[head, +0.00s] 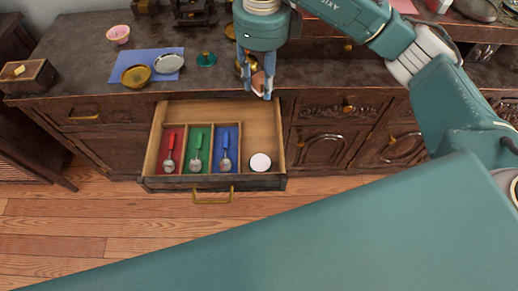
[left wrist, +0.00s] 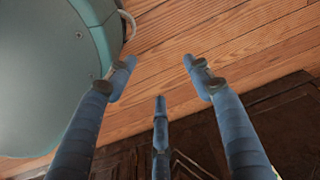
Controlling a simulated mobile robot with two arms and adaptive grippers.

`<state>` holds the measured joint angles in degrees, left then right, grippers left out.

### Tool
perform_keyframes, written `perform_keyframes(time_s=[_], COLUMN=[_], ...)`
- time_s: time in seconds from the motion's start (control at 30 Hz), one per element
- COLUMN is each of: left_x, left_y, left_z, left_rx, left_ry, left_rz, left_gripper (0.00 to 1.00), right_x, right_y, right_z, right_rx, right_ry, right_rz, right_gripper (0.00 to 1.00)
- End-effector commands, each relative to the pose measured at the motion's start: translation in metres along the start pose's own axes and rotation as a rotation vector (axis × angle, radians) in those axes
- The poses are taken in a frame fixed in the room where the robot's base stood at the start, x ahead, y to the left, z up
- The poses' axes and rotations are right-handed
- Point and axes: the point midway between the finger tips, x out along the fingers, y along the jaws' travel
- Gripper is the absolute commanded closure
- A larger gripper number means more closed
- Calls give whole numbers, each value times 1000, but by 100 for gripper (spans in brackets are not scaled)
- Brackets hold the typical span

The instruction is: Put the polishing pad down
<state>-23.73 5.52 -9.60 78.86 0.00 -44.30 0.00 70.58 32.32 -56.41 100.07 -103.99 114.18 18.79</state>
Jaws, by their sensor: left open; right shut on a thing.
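My right gripper (head: 258,90) points down at the cabinet's front edge, above the back of the open drawer (head: 213,184). It is shut on a small brownish-pink piece, which I take to be the polishing pad (head: 258,80). The fingers hide part of it. The pad is apart from the drawer floor. My left gripper (left wrist: 160,76) shows in the left wrist view with its fingers spread and nothing between them, over wooden floor.
The drawer holds spoons in red (head: 172,140), green (head: 198,140) and blue (head: 226,135) compartments. A white round thing (head: 260,162) lies in its bare right part.

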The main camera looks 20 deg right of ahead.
Motion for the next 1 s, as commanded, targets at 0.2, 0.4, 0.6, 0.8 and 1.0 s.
perform_keyframes(time_s=[0.2,0.4,0.6,0.8,1.0], left_x=[11,-8,-48,-79,-89], left_y=[-1,-2,-4,-6,-6], left_z=[-10,-31,-58,-70,-73], left_rx=[-2,-5,-10,-13,-14], left_ry=[11,29,55,69,72], left_rz=[-1,-3,-6,-9,-10], left_gripper=[48,48,48,48,48], right_x=[28,66,121,164,183], right_y=[-3,-1,0,-2,-2], right_z=[10,9,8,8,9], right_rx=[263,290,289,288,287], right_ry=[6,12,12,10,7], right_rz=[3,8,8,5,3], right_gripper=[87,87,87,87,87])
